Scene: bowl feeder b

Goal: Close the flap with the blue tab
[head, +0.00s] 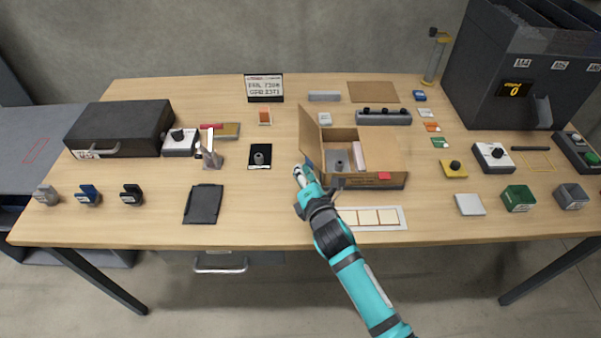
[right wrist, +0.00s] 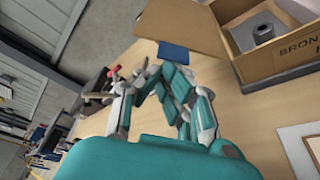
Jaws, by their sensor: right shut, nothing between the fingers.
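An open cardboard box (head: 395,162) stands near the middle of the table; its wall also shows in the right wrist view (right wrist: 285,62). Its left flap (head: 311,135) stands out from the box's left side. In the right wrist view the flap (right wrist: 160,22) carries a blue tab (right wrist: 173,53) at its edge. A red tab (head: 384,175) is on the box's right front. My right gripper (head: 300,172) is shut and empty, just left of the box, by the flap's lower edge; in the right wrist view its fingers (right wrist: 148,72) are beside the blue tab. My left gripper is not in view.
Inside the box are a grey part (head: 336,160) and a pinkish slab (head: 358,155). A white card with pale squares (head: 400,214) lies in front of the box. A black mat with a grey part (head: 260,153) lies to the left.

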